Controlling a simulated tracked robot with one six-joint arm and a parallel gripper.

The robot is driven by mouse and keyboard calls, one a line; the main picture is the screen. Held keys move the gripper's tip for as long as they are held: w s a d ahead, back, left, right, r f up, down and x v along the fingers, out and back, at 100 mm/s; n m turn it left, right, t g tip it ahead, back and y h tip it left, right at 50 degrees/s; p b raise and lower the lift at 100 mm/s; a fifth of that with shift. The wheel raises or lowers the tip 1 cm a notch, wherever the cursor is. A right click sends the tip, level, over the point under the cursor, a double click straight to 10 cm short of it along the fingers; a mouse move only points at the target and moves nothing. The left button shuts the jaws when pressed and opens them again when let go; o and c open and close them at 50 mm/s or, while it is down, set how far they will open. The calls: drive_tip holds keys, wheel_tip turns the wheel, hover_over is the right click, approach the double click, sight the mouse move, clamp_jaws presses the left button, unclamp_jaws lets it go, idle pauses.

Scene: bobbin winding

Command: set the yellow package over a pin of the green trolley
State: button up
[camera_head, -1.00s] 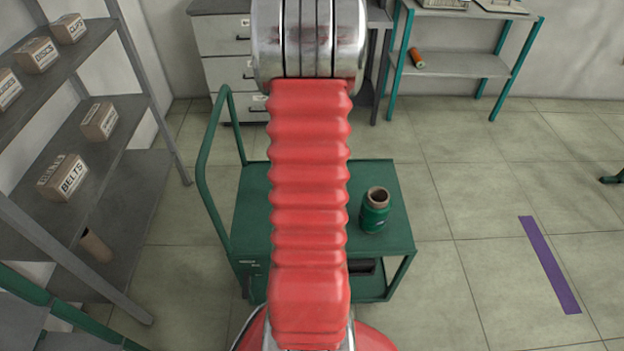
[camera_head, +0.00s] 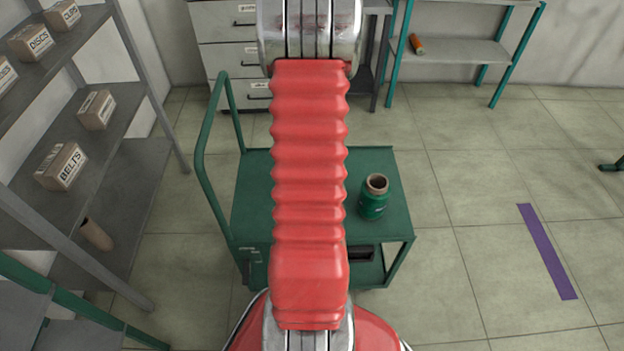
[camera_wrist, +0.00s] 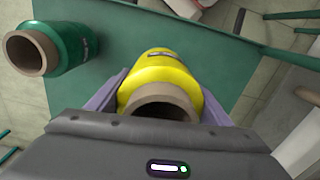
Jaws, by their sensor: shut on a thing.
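The yellow package (camera_wrist: 165,80) is a yellow wound cone on a brown tube. In the wrist view it sits between the purple fingers of my gripper (camera_wrist: 160,92), which is shut on it. The tube's open end faces the camera. The green trolley (camera_head: 257,195) stands ahead in the head view, and its green top (camera_wrist: 235,60) lies behind the package in the wrist view. My arm covers the middle of the trolley in the head view and hides the gripper and yellow package there. I see no bare pin. Whether the package touches the trolley, I cannot tell.
A green package (camera_head: 373,203) stands upright on the trolley's right side; it also shows in the wrist view (camera_wrist: 72,50), left of the yellow one. Shelves with boxes (camera_head: 62,167) stand at left. Drawers (camera_head: 228,60) stand behind. Floor at right is clear around a purple strip (camera_head: 547,250).

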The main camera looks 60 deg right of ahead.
drive_tip(key=shift+f, duration=0.15)
drive_tip(key=shift+f, duration=2.85)
drive_tip(key=shift+f, duration=0.1)
drive_tip(key=shift+f, duration=1.05)
drive_tip(key=o, duration=1.4)
drive_tip(key=shift+c, duration=0.2)
